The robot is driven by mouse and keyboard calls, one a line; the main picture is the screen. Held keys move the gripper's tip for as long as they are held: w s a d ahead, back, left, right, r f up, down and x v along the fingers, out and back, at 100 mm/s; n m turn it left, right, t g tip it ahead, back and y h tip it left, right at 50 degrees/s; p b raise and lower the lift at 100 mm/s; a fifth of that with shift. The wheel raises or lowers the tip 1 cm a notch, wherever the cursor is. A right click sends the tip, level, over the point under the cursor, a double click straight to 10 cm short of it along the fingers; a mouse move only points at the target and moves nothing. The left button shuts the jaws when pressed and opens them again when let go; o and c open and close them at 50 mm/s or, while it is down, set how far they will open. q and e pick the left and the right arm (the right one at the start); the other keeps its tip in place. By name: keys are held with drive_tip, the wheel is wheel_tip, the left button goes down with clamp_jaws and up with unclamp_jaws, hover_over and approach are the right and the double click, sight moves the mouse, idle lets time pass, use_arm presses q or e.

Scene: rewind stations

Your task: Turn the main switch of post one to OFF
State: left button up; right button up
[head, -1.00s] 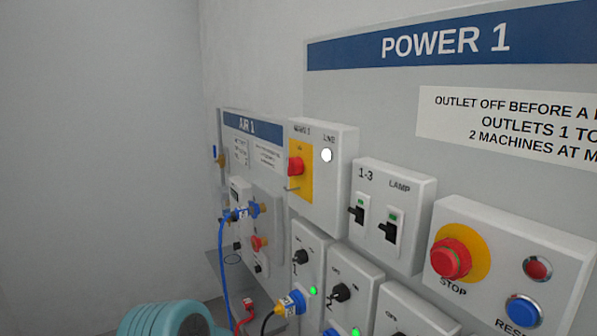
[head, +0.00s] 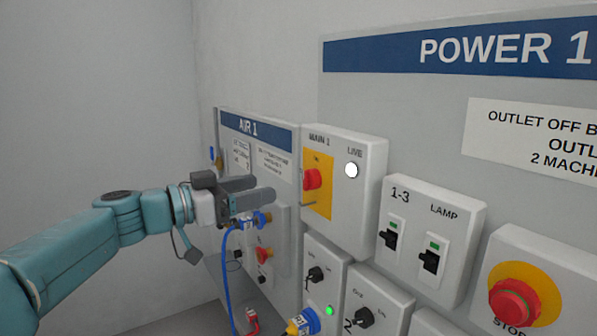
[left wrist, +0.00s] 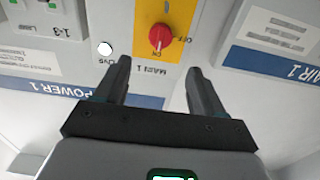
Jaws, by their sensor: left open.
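The main switch of post one is a red rotary knob (head: 313,179) on a yellow plate (head: 318,205), on the grey MAIN 1 box (head: 345,215). In the left wrist view the red knob (left wrist: 156,38) shows with its mark toward ON; OFF is printed to one side. A white LIVE lamp (head: 351,170) is lit on the same box. My left gripper (head: 270,196) is open and empty, left of the knob and apart from it. In the left wrist view its two fingers (left wrist: 158,82) stand either side below the knob. My right gripper is not in view.
A breaker box (head: 430,235) and a red STOP button (head: 515,302) sit right of the main box. Rotary outlet switches (head: 315,274) are below. The AIR 1 panel (head: 285,145) with a blue hose (head: 229,280) lies behind my gripper. The space left of the panels is free.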

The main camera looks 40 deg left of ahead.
sight(304, 179)
use_arm(q)
drive_tip(key=p+x, duration=0.3)
drive_tip(key=x, duration=0.6)
drive_tip(key=shift+d+r, duration=0.15)
drive_tip(key=shift+d, duration=0.05)
drive_tip(key=shift+w+d+p, duration=0.1)
drive_tip(key=shift+w+p, duration=0.3)
drive_tip(key=shift+w, duration=0.25)
drive_tip(key=shift+w+d, duration=0.15)
drive_tip(key=c, duration=1.1)
